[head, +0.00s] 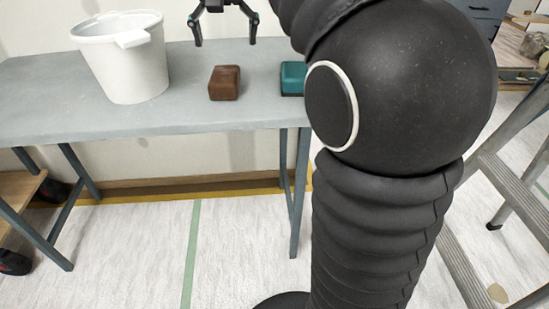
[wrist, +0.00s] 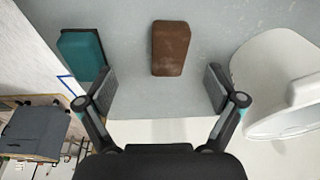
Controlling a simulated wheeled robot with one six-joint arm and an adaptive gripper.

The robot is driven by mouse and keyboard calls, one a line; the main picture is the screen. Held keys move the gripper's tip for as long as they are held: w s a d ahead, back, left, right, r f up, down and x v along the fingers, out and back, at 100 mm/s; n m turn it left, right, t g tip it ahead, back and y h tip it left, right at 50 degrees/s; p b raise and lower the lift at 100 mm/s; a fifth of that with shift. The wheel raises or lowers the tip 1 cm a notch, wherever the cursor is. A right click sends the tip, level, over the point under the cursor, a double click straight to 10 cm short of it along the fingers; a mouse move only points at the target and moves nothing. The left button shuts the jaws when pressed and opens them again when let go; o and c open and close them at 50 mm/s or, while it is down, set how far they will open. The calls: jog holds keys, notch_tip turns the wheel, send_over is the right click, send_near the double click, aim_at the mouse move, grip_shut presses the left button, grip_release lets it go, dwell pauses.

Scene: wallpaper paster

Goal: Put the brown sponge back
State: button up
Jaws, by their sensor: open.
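The brown sponge (head: 224,83) lies on the grey table (head: 200,122) between a white bucket and a teal block. In the wrist view the sponge (wrist: 170,48) is whole and in line with the gap between the fingers, beyond their tips. My gripper (head: 224,42) is open and empty above the table, over and a little behind the sponge in the head view. In the wrist view its two fingers (wrist: 160,92) are spread wide, with nothing between them. Nothing touches the sponge.
The white bucket (head: 122,70) stands left of the sponge. The teal block (head: 292,78) lies to the right, partly hidden by my arm in the head view. A ladder (head: 520,190) stands at the far right. The table front is clear.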

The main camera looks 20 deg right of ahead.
jog(key=s+f+n+t, duration=0.3)
jog(key=s+f, duration=1.8)
jog(key=s, duration=0.2)
jog(key=shift+s+n, duration=0.3)
jog(key=shift+d, duration=0.1)
